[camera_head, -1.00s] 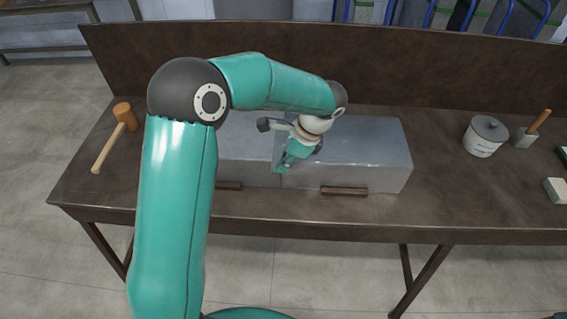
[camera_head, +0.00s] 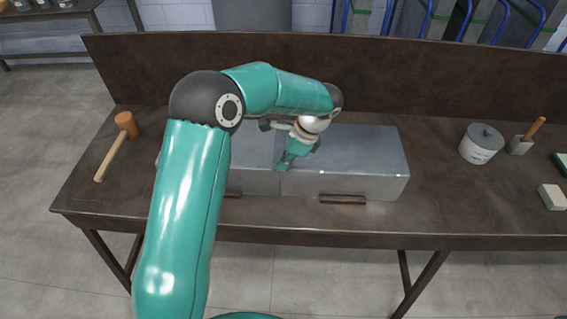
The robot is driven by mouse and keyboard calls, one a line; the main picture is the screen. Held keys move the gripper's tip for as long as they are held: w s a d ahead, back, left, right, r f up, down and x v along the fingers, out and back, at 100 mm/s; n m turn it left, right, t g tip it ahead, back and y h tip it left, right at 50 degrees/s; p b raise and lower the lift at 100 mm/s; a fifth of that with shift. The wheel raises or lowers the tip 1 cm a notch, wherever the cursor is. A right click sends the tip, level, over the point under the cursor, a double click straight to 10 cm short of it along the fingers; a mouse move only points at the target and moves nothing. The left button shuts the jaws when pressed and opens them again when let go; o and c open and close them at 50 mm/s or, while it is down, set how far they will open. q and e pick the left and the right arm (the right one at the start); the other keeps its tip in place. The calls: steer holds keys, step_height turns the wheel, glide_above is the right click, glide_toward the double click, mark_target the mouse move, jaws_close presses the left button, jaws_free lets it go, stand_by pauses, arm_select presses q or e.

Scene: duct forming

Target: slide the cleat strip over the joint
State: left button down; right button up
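Two grey sheet-metal duct sections lie end to end on the bench, a longer-looking right one (camera_head: 360,160) and a left one (camera_head: 252,180) partly behind my arm. The joint between them runs front to back under my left gripper. My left gripper (camera_head: 283,167) points down at the front top edge of the joint. Its fingers are too small and too covered by its own body to tell whether they are open or shut. I cannot make out the cleat strip; the gripper covers most of the joint. My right gripper is not in view.
The brown bench (camera_head: 450,215) has a tall back panel (camera_head: 420,85). Wooden bars (camera_head: 343,199) lie along the duct's front. A mallet (camera_head: 117,145) lies at left. A grey pot (camera_head: 481,144), a wooden-handled tool (camera_head: 527,136) and a pale block (camera_head: 552,197) stand at right.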

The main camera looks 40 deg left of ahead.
arm_select(q)
steer(key=shift+w+a, duration=0.2)
steer(key=shift+w, duration=0.15)
stand_by(0.5)
steer(key=c, duration=1.8)
jaws_free()
steer(key=shift+c, duration=0.2)
steer(key=o, duration=0.6)
